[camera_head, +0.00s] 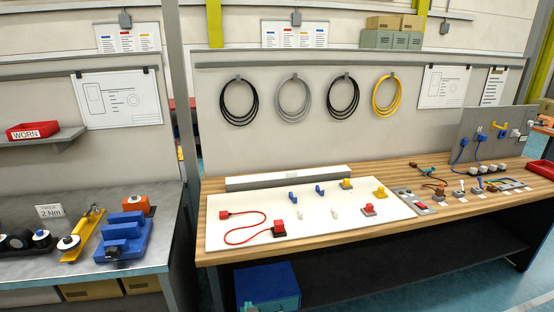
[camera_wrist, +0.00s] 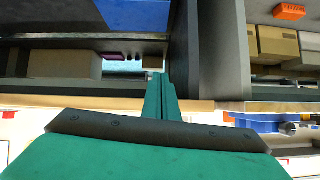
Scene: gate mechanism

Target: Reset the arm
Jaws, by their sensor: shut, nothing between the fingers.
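My gripper (camera_wrist: 160,97) shows in the wrist view as a dark green body with a black plate and two narrow fingers. The fingers are pressed together with nothing between them. They point toward a dark upright post and shelving, and I see no contact with any object.
In the head view a wooden workbench (camera_head: 450,214) carries a white board (camera_head: 312,233) with small connectors and a red cable. A grey bench (camera_head: 22,284) at left holds a blue fixture (camera_head: 124,238). A blue box (camera_head: 268,287) sits below. Blue floor is free at lower right.

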